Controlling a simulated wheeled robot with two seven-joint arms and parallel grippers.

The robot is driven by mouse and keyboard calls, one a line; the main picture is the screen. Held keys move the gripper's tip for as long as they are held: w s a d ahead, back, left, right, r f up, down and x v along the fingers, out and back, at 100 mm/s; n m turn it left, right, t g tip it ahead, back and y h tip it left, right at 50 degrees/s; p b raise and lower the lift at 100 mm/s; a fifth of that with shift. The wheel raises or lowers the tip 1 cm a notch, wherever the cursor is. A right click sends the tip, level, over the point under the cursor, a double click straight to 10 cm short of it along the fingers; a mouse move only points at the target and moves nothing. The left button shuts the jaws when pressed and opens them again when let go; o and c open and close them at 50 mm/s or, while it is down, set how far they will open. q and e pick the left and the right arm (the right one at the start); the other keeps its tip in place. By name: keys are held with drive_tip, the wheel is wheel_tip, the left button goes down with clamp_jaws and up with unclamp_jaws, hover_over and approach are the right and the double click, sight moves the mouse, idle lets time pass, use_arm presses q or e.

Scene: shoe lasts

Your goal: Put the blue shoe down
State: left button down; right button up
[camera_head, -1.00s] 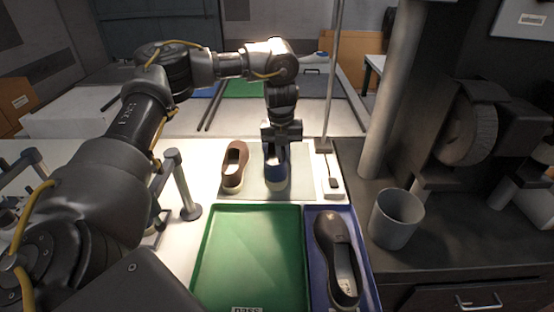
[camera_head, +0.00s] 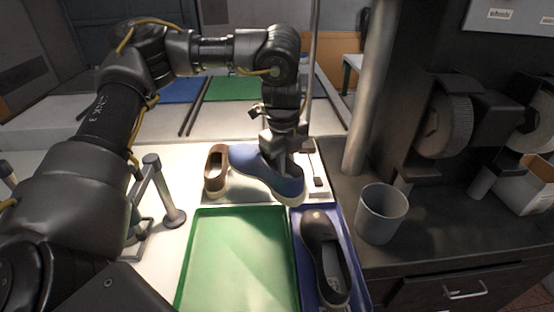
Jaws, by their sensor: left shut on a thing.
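The blue shoe (camera_head: 262,172) has a pale sole and is held by my left gripper (camera_head: 281,160), which is shut on its upper near the opening. My right gripper is not in view.
A green tray (camera_head: 243,262) lies empty in front. Beside it, a blue tray (camera_head: 360,283) holds a dark shoe (camera_head: 322,255). A brown shoe (camera_head: 214,172) stands at the back left. A grey cup (camera_head: 381,214) and a machine (camera_head: 446,127) are on the right. A metal post (camera_head: 166,195) stands at left.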

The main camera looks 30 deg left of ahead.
sight(300, 181)
use_arm(q)
drive_tip(key=s+d+n, duration=0.1)
drive_tip(key=d+n, duration=0.1)
drive_tip(key=n, duration=0.2)
drive_tip(key=s+d+r+n, duration=0.1)
drive_tip(key=d+n, duration=0.1)
drive_tip(key=n, duration=0.3)
drive_tip(key=s+d+r+n, duration=0.1)
drive_tip(key=n, duration=0.4)
drive_tip(key=shift+s+d+r+y, duration=0.1)
drive_tip(key=shift+s+d+y, duration=0.25)
drive_tip(key=shift+d+y, duration=0.05)
drive_tip(key=n, duration=0.2)
drive_tip(key=s+d+n, duration=0.1)
drive_tip(key=n, duration=0.1)
drive_tip(key=shift+r+g, duration=0.2)
drive_tip(key=shift+g, duration=0.1)
drive_tip(key=shift+s+d, duration=0.1)
drive_tip(key=shift+s, duration=0.05)
